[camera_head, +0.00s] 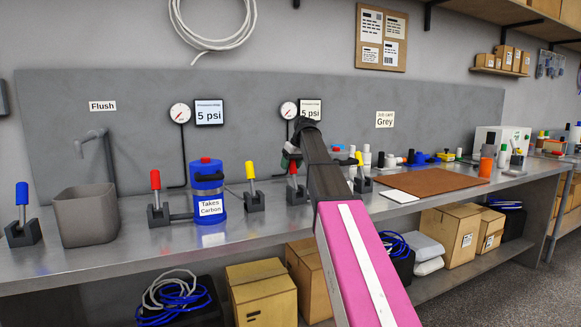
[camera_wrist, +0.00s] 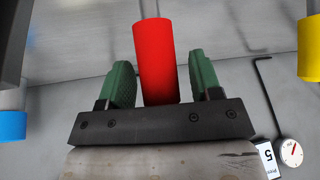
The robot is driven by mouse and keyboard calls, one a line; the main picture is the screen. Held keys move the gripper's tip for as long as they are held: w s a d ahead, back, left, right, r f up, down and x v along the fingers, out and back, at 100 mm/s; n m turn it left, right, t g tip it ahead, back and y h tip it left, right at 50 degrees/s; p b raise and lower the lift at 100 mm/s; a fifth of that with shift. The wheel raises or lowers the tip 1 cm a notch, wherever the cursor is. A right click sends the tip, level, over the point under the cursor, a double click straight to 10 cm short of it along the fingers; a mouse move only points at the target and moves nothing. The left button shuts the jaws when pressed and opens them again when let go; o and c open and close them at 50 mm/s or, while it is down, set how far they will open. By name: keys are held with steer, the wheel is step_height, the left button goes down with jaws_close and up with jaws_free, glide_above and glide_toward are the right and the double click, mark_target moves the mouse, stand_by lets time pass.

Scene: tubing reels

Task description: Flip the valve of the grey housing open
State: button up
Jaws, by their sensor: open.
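My gripper (camera_wrist: 160,65) is open in the wrist view. Its green fingers stand on either side of a red valve handle (camera_wrist: 158,50), with a gap visible on both sides. In the head view, my gripper (camera_head: 291,157) is at the upper part of this red handle (camera_head: 292,169), which stands upright on a dark valve block (camera_head: 297,193). No grey housing can be made out; my arm covers the bench just right of this valve. A blue housing (camera_head: 206,190) labelled "Takes Carbon" stands to the left, with its own upright red-handled valve (camera_head: 156,182).
A yellow-handled valve (camera_head: 250,171) stands close left of my gripper; its handle (camera_wrist: 310,45) shows at right in the wrist view. A blue handle (camera_wrist: 12,126) is at left there. A job card (camera_head: 385,119) reads "Grey". A pressure display (camera_head: 311,110) reads 5 psi.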

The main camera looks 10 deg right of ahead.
steer(key=shift+w+a+f, duration=0.1)
steer(key=shift+f, duration=0.25)
jaws_close()
